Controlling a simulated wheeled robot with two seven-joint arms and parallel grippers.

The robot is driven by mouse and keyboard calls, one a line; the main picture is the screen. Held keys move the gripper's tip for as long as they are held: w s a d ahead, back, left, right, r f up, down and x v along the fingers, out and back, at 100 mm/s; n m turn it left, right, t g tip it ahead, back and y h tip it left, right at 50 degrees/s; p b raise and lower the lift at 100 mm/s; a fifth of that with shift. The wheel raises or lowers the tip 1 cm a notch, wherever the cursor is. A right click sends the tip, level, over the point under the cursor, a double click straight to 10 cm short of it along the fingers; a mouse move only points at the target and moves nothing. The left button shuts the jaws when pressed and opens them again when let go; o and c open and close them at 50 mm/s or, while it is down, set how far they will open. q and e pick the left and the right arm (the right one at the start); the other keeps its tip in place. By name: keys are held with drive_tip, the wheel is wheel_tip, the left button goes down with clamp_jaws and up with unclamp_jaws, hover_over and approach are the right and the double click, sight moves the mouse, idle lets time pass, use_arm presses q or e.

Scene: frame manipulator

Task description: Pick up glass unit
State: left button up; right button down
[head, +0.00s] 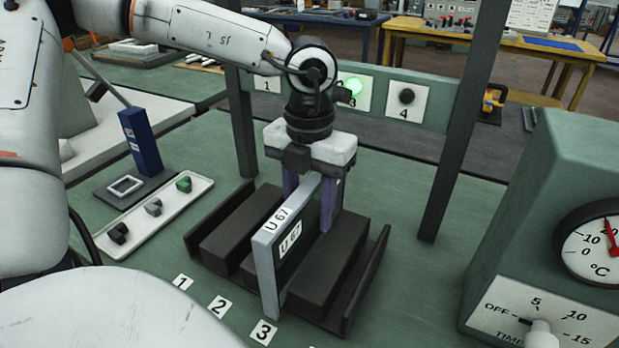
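The glass unit (265,268), a thin upright panel with a light grey frame labelled "U 67", stands on edge in a dark slotted rack (225,232) on the green table. My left gripper (312,195) is above the rack, pointing down, with its purple fingers on either side of the panel's upper part. The fingers look closed around the panel, but the far finger is partly hidden, so firm contact is hard to see. The lower edge of the panel sits down between the dark blocks. My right gripper is not in view.
A white tray (200,186) with small knobs and a blue block (140,140) lie to the left. A green box with a dial (600,245) stands at the right. Dark posts (465,120) rise behind the rack. Numbered labels (218,306) mark the table in front.

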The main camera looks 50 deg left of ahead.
use_arm(q)
clamp_jaws()
drive_tip(key=shift+w+r, duration=0.1)
idle(1.2)
